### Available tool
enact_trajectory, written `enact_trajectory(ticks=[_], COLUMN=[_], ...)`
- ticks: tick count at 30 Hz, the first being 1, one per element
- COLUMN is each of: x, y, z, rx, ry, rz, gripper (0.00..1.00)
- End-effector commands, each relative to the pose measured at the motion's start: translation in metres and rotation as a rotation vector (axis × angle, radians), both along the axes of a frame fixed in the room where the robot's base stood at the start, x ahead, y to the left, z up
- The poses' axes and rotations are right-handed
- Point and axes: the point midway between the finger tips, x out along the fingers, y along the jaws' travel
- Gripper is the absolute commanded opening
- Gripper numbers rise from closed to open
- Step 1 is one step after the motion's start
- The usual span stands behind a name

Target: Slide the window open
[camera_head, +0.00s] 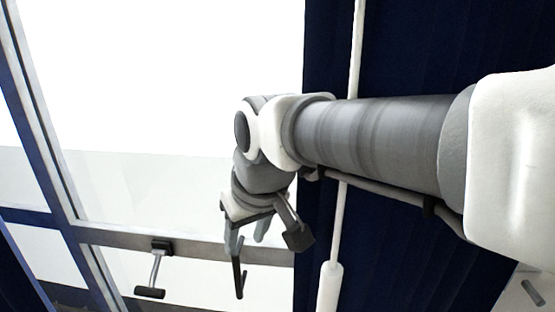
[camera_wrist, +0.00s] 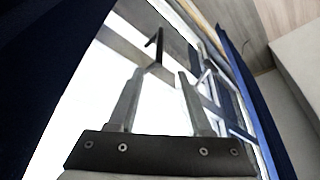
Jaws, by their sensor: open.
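The window (camera_head: 180,238) fills the left of the head view, with bright panes and a grey frame; it also shows in the wrist view (camera_wrist: 122,45). A dark window handle (camera_head: 152,292) hangs on the lower rail, left of my gripper. My gripper (camera_head: 247,238) is open and points down in front of the rail near the right side of the window. Another dark handle (camera_head: 239,275) shows just below the fingers. In the wrist view a dark handle (camera_wrist: 155,45) lies just beyond the left fingertip of my gripper (camera_wrist: 161,72). Contact cannot be told.
A dark blue curtain (camera_head: 430,60) hangs right of the window, behind my arm. A white rod (camera_head: 330,285) hangs in front of it. In the wrist view, curtains (camera_wrist: 48,65) flank the window and a pale wall (camera_wrist: 300,60) stands at the right.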

Motion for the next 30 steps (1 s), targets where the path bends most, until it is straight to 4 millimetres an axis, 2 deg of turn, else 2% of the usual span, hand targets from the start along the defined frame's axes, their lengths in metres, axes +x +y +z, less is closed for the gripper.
enact_trajectory(ticks=[5,10,24,30], x=[0.001,0.006,0.037,0.048], y=[0.009,0.012,0.033,0.040], z=[-0.002,-0.018,-0.110,-0.141], rx=[0.000,-0.001,-0.002,-0.001], ry=[0.005,0.007,0.009,0.008], rz=[0.020,0.021,0.021,0.021], gripper=[0.49,0.49,0.49,0.49])
